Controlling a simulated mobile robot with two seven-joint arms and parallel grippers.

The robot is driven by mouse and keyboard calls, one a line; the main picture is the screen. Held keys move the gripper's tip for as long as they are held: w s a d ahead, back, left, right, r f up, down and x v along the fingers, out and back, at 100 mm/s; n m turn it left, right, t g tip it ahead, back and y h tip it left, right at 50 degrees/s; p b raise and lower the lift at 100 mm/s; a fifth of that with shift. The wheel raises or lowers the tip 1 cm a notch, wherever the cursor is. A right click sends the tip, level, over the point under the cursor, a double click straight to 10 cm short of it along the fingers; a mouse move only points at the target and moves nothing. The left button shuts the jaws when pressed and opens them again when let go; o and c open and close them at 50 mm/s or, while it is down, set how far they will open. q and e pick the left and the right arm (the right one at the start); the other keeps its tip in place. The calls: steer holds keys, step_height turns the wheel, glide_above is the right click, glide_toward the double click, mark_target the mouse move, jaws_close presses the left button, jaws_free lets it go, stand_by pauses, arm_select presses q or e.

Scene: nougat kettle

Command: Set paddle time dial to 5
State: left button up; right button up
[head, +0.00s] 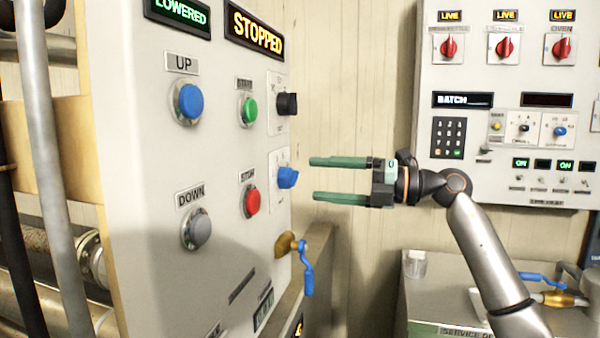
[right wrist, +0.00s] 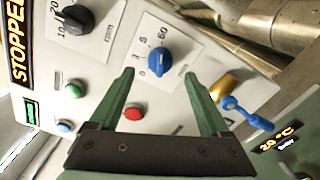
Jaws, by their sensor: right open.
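A blue dial (head: 288,178) sits on a white plate near the right edge of the close control panel. In the right wrist view the same blue dial (right wrist: 159,61) has a printed scale around it; I cannot read its name or setting surely. My right gripper (head: 312,179) is open and empty, its green fingers pointing left at the dial. In the right wrist view the dial appears between the open fingertips (right wrist: 160,74), and in the head view a small gap separates them. My left gripper is not in view.
A black dial (head: 287,103) is above the blue one, a red button (head: 252,201) to its left, and a brass valve with a blue handle (head: 307,268) below. A second control panel (head: 475,170) hangs behind my right arm. The lit sign reads STOPPED (head: 255,32).

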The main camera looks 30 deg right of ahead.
mark_target(297, 178)
steer(key=x, duration=0.5)
steer(key=shift+p, duration=0.3)
jaws_close()
stand_by(0.4)
